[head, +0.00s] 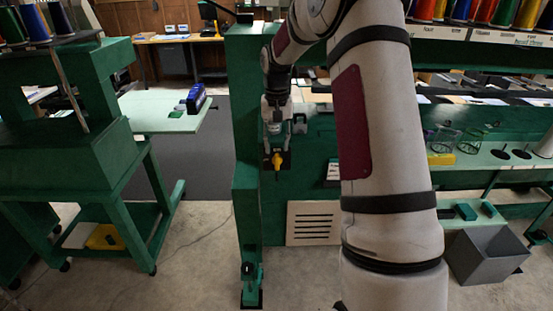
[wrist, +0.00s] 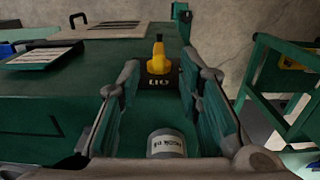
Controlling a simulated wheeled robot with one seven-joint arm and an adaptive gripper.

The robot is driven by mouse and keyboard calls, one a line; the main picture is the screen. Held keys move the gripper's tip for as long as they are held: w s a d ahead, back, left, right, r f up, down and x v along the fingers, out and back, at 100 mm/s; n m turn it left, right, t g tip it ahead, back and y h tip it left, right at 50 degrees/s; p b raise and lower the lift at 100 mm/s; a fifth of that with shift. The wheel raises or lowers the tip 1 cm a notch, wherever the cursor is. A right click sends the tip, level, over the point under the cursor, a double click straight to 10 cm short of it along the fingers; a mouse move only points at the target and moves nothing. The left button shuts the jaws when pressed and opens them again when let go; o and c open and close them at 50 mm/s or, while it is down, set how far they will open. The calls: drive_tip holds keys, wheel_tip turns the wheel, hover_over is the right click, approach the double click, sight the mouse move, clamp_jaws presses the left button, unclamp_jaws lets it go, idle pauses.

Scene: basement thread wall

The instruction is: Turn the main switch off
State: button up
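The main switch is a yellow knob (head: 277,160) on a dark plate on the green machine's upright post in the head view. In the wrist view, the yellow knob (wrist: 159,60) stands out from the plate (wrist: 160,82), which has white marks. Its handle points up in that picture. My gripper (head: 284,126) is at the post, just above the knob in the head view. In the wrist view, my gripper (wrist: 158,82) is open, with its fingers spread to either side of the knob. The knob is beyond the fingertips or between them; I cannot tell which. Nothing is held.
The green post (head: 247,190) runs down to the floor beside the switch. A vented panel (head: 313,222) stands right of it, low down. A grey bin (head: 487,255) sits at the lower right.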

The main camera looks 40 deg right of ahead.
sight(278, 155)
drive_tip(key=shift+d+f+p, duration=0.1)
drive_tip(key=shift+f+p, duration=0.2)
drive_tip(key=shift+f, duration=2.85)
clamp_jaws()
